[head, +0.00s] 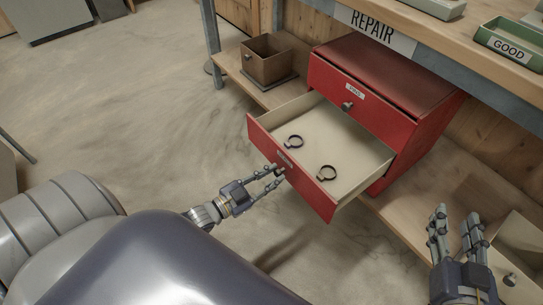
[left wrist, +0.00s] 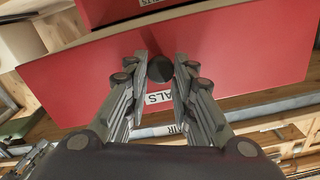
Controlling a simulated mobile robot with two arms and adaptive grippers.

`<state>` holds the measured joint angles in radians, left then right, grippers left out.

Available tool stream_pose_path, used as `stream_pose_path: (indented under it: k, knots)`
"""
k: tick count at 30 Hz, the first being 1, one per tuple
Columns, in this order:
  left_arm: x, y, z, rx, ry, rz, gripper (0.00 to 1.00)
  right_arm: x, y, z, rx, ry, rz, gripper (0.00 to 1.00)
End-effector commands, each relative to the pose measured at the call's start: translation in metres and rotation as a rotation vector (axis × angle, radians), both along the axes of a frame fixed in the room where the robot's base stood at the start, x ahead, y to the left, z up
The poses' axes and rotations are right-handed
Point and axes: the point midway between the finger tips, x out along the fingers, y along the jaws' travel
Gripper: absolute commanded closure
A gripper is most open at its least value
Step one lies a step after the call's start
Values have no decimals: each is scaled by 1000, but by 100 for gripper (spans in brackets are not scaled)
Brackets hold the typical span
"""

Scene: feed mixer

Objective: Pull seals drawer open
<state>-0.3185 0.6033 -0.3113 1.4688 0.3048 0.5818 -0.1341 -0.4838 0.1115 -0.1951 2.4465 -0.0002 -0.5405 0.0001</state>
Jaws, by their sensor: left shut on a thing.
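The seals drawer (head: 318,196) is the lower drawer of a red cabinet (head: 425,130) and stands well out. Its pale inside holds two dark rings, a left ring (head: 294,142) and a right ring (head: 327,173). In the left wrist view the red drawer front (left wrist: 250,65) fills the top, with a partly hidden label ending in "ALS". My left gripper (head: 277,175) is shut on the drawer's dark round knob (left wrist: 160,69), with one finger on each side. My right gripper (head: 455,222) has its fingers apart, empty, at lower right, clear of the drawer.
A closed upper drawer (head: 365,112) with its own knob is above the open one. A brown open box (head: 265,67) sits on the lower shelf to the left. A workbench edge marked REPAIR (head: 376,30) runs above. The floor before the drawer is clear.

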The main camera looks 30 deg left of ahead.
Motion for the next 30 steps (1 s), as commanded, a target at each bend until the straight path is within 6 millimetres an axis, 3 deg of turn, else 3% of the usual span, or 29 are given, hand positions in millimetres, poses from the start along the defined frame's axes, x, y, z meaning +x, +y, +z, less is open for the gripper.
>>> stream_pose_path:
  k: [2,3,6,19,30]
  knots:
    - [-1,-1,-1,1,2,-1,100,0,0,0,0,0,0,60]
    - [-1,-1,-1,1,2,-1,74,0,0,0,0,-1,0,60]
    - [-1,-1,-1,1,2,-1,56,0,0,0,0,-1,0,60]
    - [-7,2,-1,0,3,0,56,0,1,1,1,-4,1,60]
    - [-71,25,-2,1,7,-1,56,0,0,1,1,-3,1,60]
